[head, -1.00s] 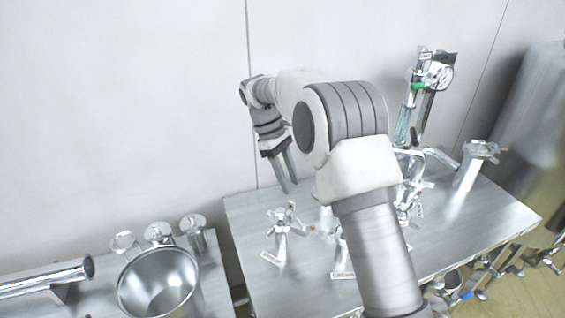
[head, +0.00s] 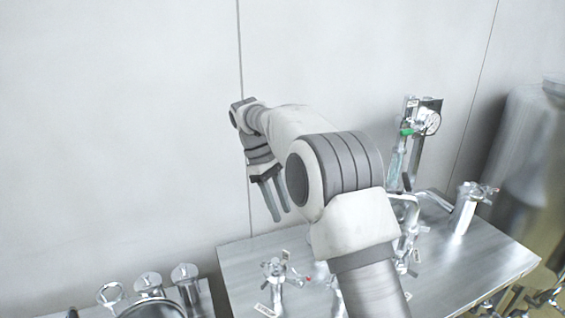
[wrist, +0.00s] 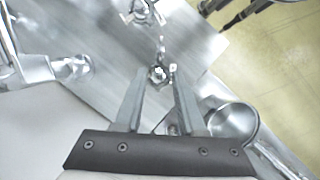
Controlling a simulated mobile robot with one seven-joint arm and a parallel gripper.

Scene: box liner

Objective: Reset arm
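My gripper (head: 276,207) hangs with its fingers pointing down, above the back left part of the metal table (head: 240,262). In the head view its two fingers stand a little apart. In the wrist view my gripper (wrist: 160,92) shows both grey fingers spread with a gap between them and nothing held. A faucet (wrist: 158,73) shows beyond the fingertips, on the table below, and does not touch them. My raised arm hides part of the table's middle in the head view.
Faucets stand on the table, one at front left (head: 278,280) and one at right (head: 468,205). A tall stand with a gauge (head: 428,122) rises at the back. A metal pot (head: 150,308) and several lidded cylinders are at lower left. The wall (head: 120,120) is behind.

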